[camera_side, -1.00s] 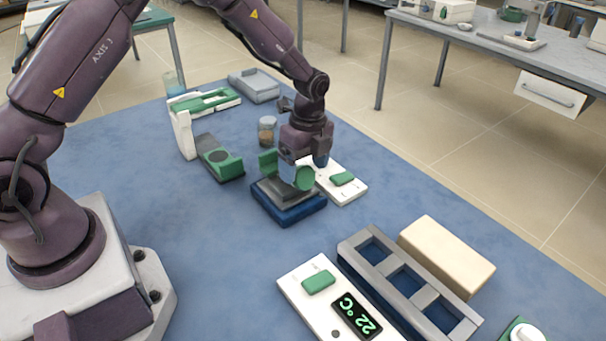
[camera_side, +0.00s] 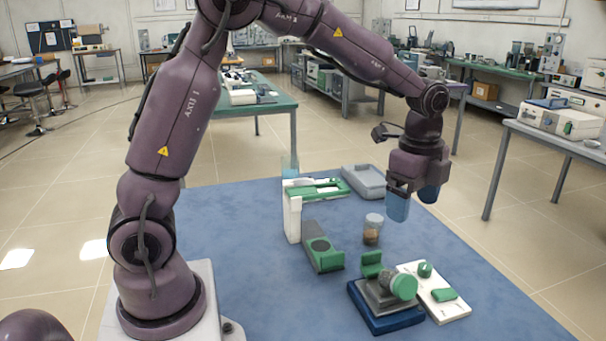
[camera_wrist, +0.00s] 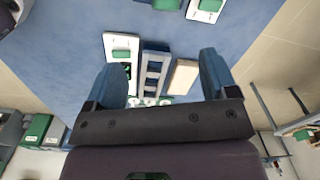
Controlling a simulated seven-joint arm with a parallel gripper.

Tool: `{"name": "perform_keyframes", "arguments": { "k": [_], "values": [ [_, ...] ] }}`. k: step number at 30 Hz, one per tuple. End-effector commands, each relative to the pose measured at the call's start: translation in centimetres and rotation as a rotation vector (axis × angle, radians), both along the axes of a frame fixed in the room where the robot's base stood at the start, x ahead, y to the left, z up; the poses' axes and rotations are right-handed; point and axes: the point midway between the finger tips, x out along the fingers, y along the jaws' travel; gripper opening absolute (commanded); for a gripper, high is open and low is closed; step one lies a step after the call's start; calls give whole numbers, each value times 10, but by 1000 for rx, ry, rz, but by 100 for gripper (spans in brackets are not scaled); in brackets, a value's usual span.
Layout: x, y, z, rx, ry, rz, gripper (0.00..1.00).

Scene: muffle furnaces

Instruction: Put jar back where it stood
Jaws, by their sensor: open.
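A clear jar with brown contents (camera_side: 373,230) stands upright on the blue table, behind the blue-based fixture. The fixture (camera_side: 385,308) has a grey top carrying a grey piece with a round green end (camera_side: 404,286) and a green block (camera_side: 372,264). My gripper (camera_side: 413,206) is open and empty, raised above the table, to the right of the jar and higher than it. Its two blue fingers are spread apart in the wrist view (camera_wrist: 162,85), with nothing between them. The jar cannot be made out in the wrist view.
A white panel with green controls (camera_side: 437,292) lies right of the fixture. A white and green stand (camera_side: 293,212), a grey-green device (camera_side: 323,250) and a grey tray (camera_side: 363,181) are around the jar. The wrist view shows a slotted rack (camera_wrist: 153,68) and a beige block (camera_wrist: 184,76).

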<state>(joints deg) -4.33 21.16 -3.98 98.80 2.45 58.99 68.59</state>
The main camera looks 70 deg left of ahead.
Motion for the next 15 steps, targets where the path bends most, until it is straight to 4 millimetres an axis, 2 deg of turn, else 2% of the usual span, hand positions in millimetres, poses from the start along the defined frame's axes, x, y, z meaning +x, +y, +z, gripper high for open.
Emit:
{"name": "perform_keyframes", "arguments": {
  "k": [1, 6, 10, 15],
  "values": [
    [-17, -2, 24, 1, -48, 89, 79],
    [-78, -5, 71, -33, -184, 423, 79],
    [-127, -7, 91, -97, -280, 676, 79],
    [-180, -9, 96, -210, -373, 961, 79]
  ]
}}
